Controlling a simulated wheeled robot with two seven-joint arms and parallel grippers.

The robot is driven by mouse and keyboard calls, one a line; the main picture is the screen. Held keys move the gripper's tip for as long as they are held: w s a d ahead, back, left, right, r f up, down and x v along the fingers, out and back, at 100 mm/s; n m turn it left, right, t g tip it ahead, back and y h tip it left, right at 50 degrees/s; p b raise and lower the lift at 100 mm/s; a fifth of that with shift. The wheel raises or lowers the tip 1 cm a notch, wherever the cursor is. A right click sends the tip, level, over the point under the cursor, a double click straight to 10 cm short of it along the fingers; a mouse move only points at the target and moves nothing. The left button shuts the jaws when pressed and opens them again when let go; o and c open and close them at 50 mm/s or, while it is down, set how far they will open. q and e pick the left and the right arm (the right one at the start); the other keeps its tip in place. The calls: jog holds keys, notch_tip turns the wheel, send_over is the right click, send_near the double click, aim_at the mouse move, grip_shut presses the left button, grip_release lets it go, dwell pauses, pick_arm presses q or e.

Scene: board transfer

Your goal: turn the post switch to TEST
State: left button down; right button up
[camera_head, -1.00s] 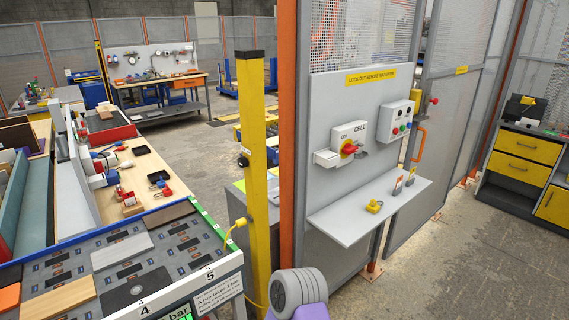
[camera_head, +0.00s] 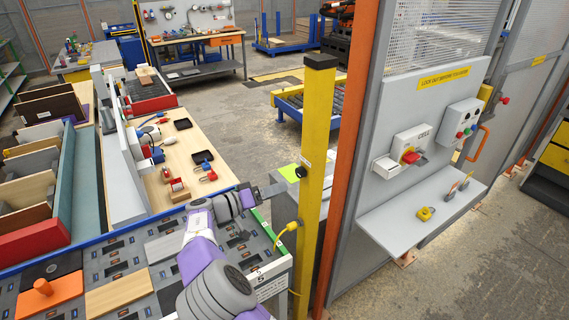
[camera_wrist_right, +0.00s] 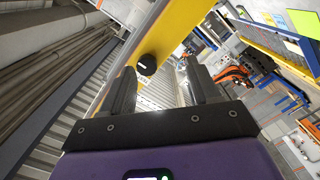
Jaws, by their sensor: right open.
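The post switch (camera_head: 300,171) is a small black round knob on the side of the yellow post (camera_head: 318,130). In the right wrist view the black knob (camera_wrist_right: 147,64) shows between my fingertips, farther off than them, with a pale mark on its face. My right gripper (camera_head: 282,188) points at the post from the left, a little below the knob in the picture. It also shows in the wrist view (camera_wrist_right: 160,68), open and empty, with the fingers on either side of the knob. The switch lettering is too small to read. My left gripper is out of view.
The board table (camera_head: 120,258) lies under my right arm. A yellow plug and cable (camera_head: 290,227) hang on the post below the gripper. A grey panel (camera_head: 425,120) with a red-handled switch (camera_head: 410,157) stands right of the orange upright (camera_head: 355,130).

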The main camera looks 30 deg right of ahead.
aim_at(298, 174)
jog(key=shift+m+h, duration=0.3)
jog(key=shift+m, duration=0.1)
jog(key=d+r, duration=0.1)
jog(key=d, duration=0.1)
jog(key=d+r, duration=0.1)
jog(key=d, duration=0.1)
jog(key=d+r, duration=0.1)
jog(key=d, duration=0.1)
jog(key=shift+w+d, duration=0.15)
jog(key=shift+d, duration=0.2)
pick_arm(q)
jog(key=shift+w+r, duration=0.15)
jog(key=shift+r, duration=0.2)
pick_arm(e)
jog(key=shift+c, duration=0.2)
jog(key=c, duration=1)
